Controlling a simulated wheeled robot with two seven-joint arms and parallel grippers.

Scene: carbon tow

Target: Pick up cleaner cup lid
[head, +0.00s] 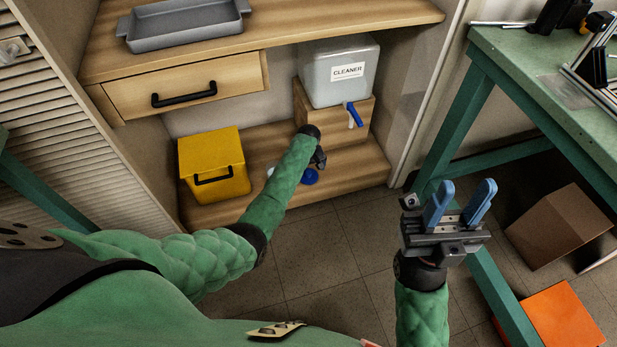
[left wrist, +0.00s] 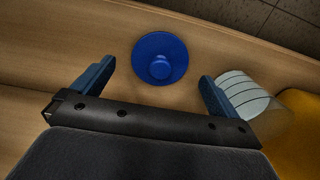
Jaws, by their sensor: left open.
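A round blue lid (head: 309,177) with a raised centre lies flat on the lower wooden shelf; it also shows in the left wrist view (left wrist: 160,59). My left gripper (left wrist: 155,82) is open and empty above the shelf, with the lid ahead of and between its two blue fingers, not held. In the head view my left forearm and hand (head: 318,158) partly hide that area. A clear cup with markings (left wrist: 245,98) is beside the right finger in the left wrist view and mostly hidden in the head view. My right gripper (head: 458,207) is open and empty, away from the shelf.
A yellow bin (head: 212,148) stands left on the lower shelf. A white cleaner tank (head: 340,85) with a blue tap sits on a wooden block (head: 318,112). A drawer (head: 185,88) and grey tray (head: 190,30) are above. A green table (head: 520,60) stands right.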

